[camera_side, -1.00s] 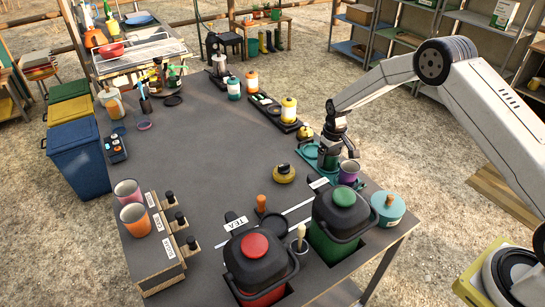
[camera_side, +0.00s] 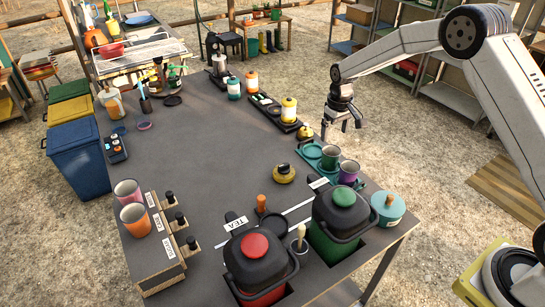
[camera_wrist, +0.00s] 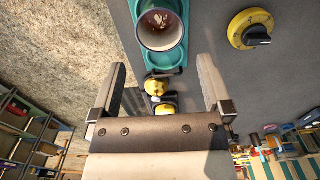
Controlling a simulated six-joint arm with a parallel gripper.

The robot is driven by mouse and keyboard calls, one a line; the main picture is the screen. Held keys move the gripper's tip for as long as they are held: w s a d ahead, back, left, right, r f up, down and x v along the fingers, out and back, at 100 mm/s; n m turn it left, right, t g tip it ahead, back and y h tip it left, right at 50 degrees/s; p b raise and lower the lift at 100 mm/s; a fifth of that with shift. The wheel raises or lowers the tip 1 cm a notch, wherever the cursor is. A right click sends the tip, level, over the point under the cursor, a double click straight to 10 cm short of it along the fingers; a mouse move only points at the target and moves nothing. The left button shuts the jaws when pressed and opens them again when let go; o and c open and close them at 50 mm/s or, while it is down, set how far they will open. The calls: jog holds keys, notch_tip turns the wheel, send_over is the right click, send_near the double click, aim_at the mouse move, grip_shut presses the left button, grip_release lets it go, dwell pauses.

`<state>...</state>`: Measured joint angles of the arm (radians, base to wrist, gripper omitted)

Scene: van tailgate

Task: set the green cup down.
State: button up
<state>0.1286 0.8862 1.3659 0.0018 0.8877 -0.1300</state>
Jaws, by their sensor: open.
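The green cup (camera_side: 330,155) stands upright on a teal tray (camera_side: 307,151) near the table's right edge in the side view. In the wrist view I look down into the cup (camera_wrist: 161,27), at the top of the picture, with some brownish bits inside; the tray (camera_wrist: 179,62) shows around it. My gripper (camera_side: 346,122) is open and empty, above the cup and apart from it. In the wrist view my gripper's two fingers (camera_wrist: 162,82) are spread wide, with the cup beyond their tips.
A purple cup (camera_side: 349,174) stands close to the green one, with a teal lidded pot (camera_side: 388,208) and a green-lidded canister (camera_side: 343,218) nearer the front. A yellow-and-black knob (camera_side: 283,173) sits to the left. The middle of the table is clear.

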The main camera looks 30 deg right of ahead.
jog(key=shift+r, duration=1.25)
jog(key=s+a+r+t, duration=0.1)
jog(key=s+a+r, duration=0.1)
jog(key=s, duration=1.1)
jog(key=s+a+r+t, duration=0.1)
jog(key=s+a, duration=0.4)
jog(key=s, duration=0.8)
jog(key=shift+s+r+t, duration=0.15)
jog(key=shift+r+t, duration=0.15)
jog(key=shift+r, duration=0.25)
